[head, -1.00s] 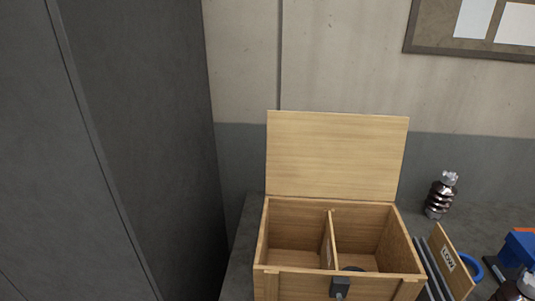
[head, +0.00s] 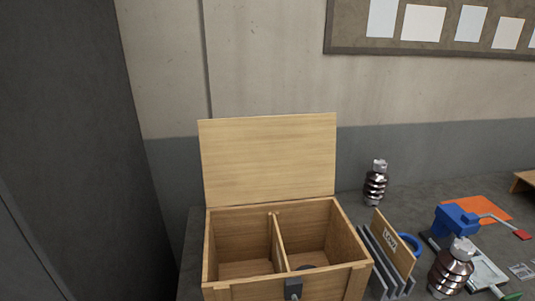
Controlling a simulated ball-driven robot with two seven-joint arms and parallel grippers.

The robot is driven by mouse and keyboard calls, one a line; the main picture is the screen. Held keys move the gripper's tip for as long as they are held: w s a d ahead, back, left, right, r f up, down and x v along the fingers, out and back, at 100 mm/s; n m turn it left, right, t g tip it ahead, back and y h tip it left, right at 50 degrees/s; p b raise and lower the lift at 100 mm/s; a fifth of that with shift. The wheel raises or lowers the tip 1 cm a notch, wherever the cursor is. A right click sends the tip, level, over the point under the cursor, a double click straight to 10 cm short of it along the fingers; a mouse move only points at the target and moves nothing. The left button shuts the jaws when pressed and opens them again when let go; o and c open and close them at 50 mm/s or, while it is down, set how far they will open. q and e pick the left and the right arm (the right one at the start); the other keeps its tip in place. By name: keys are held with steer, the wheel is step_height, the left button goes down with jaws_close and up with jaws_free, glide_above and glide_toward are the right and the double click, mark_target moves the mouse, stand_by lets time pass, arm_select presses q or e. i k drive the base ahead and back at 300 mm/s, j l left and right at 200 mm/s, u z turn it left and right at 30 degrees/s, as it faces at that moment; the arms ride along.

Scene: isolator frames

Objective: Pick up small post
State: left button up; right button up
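Two brown ribbed posts with pale metal caps stand upright on the grey bench. One post (head: 375,185) stands at the back, right of the open box, and looks smaller. The other post (head: 452,270) stands nearer at the lower right and looks larger; distance may add to the difference. Neither of my grippers is in view.
An open wooden box (head: 240,292) with a divider holds a dark round thing in its right compartment. Right of it are grey plates with a "LOW" board (head: 392,240), a blue ring (head: 411,243), a blue clamp-like tool (head: 455,219) and an orange sheet (head: 478,208).

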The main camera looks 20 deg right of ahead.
mark_target(453, 266)
steer(key=z, duration=2.2)
